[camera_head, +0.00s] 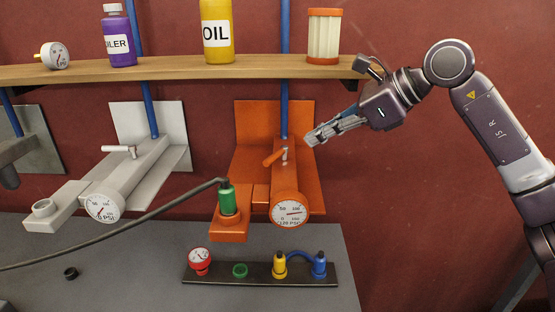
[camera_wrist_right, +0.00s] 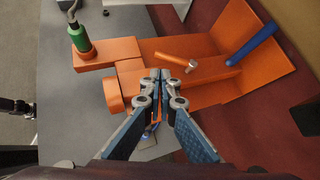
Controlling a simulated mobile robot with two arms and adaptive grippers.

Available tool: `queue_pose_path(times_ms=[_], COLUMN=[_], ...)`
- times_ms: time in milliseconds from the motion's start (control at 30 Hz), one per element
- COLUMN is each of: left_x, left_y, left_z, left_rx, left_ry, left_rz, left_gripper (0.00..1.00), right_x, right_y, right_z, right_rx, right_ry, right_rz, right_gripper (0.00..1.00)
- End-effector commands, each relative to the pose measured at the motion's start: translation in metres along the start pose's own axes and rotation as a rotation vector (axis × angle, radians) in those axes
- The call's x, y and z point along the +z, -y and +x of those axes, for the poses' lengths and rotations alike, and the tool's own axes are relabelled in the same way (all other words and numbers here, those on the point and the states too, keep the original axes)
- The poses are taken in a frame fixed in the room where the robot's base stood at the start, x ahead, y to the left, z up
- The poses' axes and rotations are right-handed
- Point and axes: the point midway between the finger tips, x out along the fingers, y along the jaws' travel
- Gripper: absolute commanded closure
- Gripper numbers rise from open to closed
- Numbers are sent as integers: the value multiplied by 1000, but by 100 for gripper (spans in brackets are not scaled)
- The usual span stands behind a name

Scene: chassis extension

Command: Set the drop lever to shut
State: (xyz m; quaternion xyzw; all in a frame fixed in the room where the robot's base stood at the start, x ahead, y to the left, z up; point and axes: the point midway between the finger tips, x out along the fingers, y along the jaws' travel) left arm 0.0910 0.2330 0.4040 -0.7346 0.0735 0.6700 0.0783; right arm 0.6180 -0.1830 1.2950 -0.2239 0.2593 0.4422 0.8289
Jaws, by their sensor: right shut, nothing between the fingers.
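The orange drop lever (camera_head: 274,158) sits on top of the orange drop unit (camera_head: 306,180). Its handle points left from a silver pivot, across the line of the blue pipe; it also shows in the wrist view (camera_wrist_right: 172,58). My right gripper (camera_head: 309,139) is shut and empty, just right of the lever. In the wrist view its fingertips (camera_wrist_right: 165,74) are together in front of the orange body, and I see no contact with the lever. A dark part at the left edge of the wrist view may be my left gripper (camera_wrist_right: 18,107); its fingers are too small to read.
A green connector (camera_head: 228,198) with a grey hose stands on the orange unit, beside a pressure gauge (camera_head: 289,210). A white unit (camera_head: 128,175) with its own lever is at left. A wooden shelf (camera_head: 170,71) holding bottles and a filter runs above. A fittings strip (camera_head: 215,272) lies below.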

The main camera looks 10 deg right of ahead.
Motion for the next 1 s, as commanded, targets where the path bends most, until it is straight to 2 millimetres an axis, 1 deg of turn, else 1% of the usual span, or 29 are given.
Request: queue_pose_path(times_ms=[33, 100, 200, 267, 367, 467, 533, 800, 1000], left_x=[0, 0, 1, 1, 0, 0, -1, -2, -3], left_y=[0, 0, 0, 0, 0, 0, 1, 2, 3], left_z=[4, 6, 7, 6, 3, -2, -8, -30, -44], left_rx=[0, 0, 0, 0, 0, 0, -1, -2, -2], left_ry=[0, 0, 0, 0, 0, 0, 0, 0, 1], left_rz=[0, 0, 0, 0, 0, 0, 0, 0, 0], left_gripper=[100, 100, 100, 100, 100, 100, 100, 100, 100], right_x=[-12, -18, -22, -22, -20, -19, -17, -12, -9], right_y=[4, 7, 9, 10, 11, 11, 12, 17, 19], right_z=[-11, -23, -34, -36, -31, -17, -4, 54, 85], right_rx=[-22, -43, -61, -65, -65, -63, -62, -61, -63], right_ry=[25, 55, 78, 84, 87, 86, 85, 85, 86], right_rz=[71, 147, 209, 226, 233, 232, 232, 231, 231], right_gripper=[100, 100, 100, 100, 100, 100, 100, 100, 100])
